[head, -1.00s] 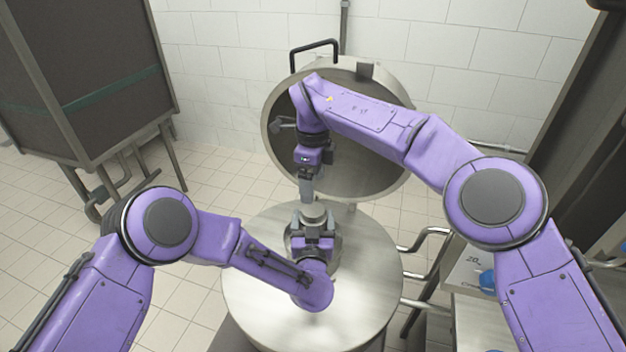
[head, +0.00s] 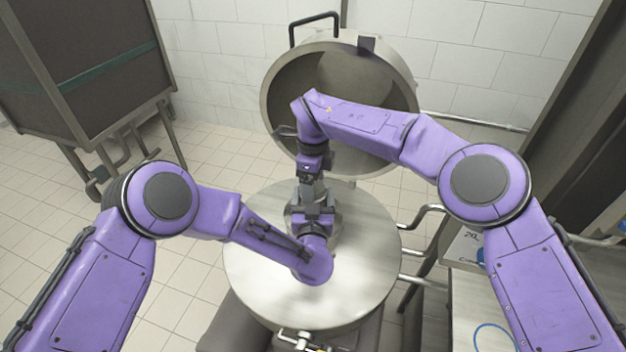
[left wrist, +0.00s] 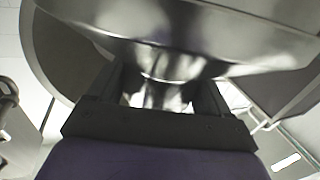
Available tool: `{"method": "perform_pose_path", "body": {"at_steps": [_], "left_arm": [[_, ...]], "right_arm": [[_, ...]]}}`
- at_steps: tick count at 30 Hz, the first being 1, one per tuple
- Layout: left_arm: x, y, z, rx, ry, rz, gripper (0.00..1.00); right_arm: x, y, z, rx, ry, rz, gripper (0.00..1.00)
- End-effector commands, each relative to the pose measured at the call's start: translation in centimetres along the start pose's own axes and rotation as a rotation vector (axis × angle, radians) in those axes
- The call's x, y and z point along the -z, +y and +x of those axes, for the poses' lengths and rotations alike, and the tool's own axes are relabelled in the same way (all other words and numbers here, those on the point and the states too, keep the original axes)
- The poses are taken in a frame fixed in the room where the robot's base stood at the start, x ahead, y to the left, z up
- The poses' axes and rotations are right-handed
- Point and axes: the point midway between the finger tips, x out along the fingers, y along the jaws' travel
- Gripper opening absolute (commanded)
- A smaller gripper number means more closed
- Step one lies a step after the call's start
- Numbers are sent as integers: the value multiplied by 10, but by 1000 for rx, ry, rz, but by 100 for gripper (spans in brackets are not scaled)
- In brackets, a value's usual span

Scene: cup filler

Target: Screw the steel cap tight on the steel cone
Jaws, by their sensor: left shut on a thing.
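The steel cone (head: 333,228) stands on the round steel lid in the middle of the head view, mostly hidden by my grippers. In the left wrist view, its wide, shiny flare (left wrist: 170,35) spreads above a narrow neck. My left gripper (head: 314,214) is shut on that neck, with a finger on each side (left wrist: 162,92). My right gripper (head: 311,190) points down from above, just beyond the left one, at the top of the cone. I cannot make out the steel cap apart from the right fingers, nor whether they are closed.
The round steel surface (head: 255,265) around the cone is bare. A large open steel drum (head: 390,85) with a black handle stands behind. Bent pipes (head: 420,222) stick out at right, beside a bench (head: 475,315). A dark cabinet (head: 75,65) stands back left.

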Motion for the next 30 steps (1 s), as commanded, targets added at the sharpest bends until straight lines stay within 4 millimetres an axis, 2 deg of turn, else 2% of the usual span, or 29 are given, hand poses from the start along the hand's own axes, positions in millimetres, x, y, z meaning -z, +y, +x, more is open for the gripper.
{"method": "perform_pose_path", "body": {"at_steps": [1,4,5,9,15,18,27,28,30], "left_arm": [[0,0,0,0,1,0,0],[0,0,0,0,1,1,0],[0,0,0,0,1,1,0],[0,0,0,1,1,1,0],[0,0,0,1,1,1,0],[0,0,0,1,1,1,0],[0,0,0,1,1,1,0],[0,0,0,1,1,1,0],[0,0,0,1,1,0,0]], "right_arm": [[0,0,0,0,0,0,61],[0,0,0,0,0,0,29],[0,0,0,0,0,0,24],[0,0,0,-1,-1,58,24],[0,0,0,-1,-1,431,24],[0,0,0,-1,-1,553,24],[0,0,0,0,0,592,24],[0,0,0,0,0,592,64],[0,0,0,0,0,591,86]]}}
